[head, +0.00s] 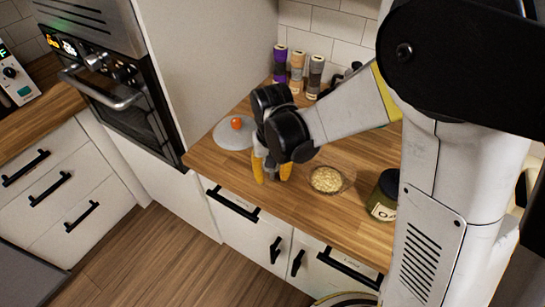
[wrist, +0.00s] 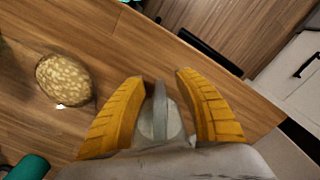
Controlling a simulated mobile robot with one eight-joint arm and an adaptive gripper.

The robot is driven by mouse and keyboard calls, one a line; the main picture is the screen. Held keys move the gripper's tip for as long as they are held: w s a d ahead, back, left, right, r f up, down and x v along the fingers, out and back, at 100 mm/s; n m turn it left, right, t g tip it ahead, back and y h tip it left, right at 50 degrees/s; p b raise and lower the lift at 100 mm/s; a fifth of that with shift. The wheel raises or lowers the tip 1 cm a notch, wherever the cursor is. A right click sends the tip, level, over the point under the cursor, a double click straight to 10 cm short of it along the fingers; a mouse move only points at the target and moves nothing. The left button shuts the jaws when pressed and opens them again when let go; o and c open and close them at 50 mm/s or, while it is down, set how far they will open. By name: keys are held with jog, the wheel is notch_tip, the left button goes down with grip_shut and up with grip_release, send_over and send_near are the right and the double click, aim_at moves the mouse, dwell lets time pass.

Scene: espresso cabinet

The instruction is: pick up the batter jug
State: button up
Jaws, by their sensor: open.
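My gripper (head: 272,174) is low over the wooden counter, with its yellow fingers apart. In the wrist view my gripper (wrist: 160,78) has a pale grey rounded thing, which looks like the batter jug (wrist: 146,124), between its open fingers. A grey upright strip, likely its handle, runs along it. I cannot tell whether the fingers touch it. In the head view the jug is hidden behind my gripper and wrist.
A shallow bowl of pale flakes (head: 326,180) stands just right of my gripper. A dark-lidded jar (head: 383,195) is further right. A grey lid with an orange knob (head: 233,133) lies to the left. Spice jars (head: 297,70) line the back wall. The counter's front edge is close.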

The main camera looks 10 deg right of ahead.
grip_shut()
jog(key=shift+r, duration=0.15)
